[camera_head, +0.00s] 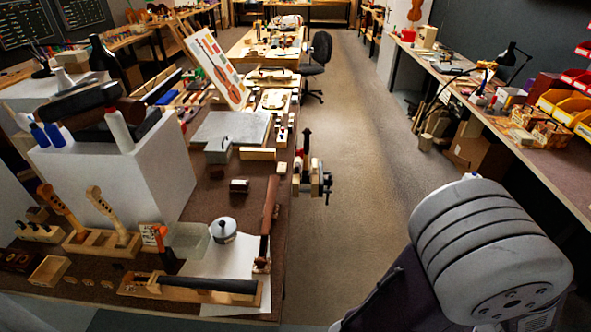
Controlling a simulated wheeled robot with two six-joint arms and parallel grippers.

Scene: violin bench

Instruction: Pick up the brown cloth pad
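No thing is plainly a brown cloth pad at this size. I cannot tell if either is cloth. A dark brown rounded thing (92,113) lies among items on top of the white box. Neither of my grippers is in view; a large grey and white part of my own body fills the lower right.
The white box (115,175) stands tall on the left of the bench. A metal pot (222,230), a white sheet (232,262) and a wooden tray with a dark bar (190,288) are near the front. A vise (312,180) juts from the right edge. The floor aisle (345,220) is clear.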

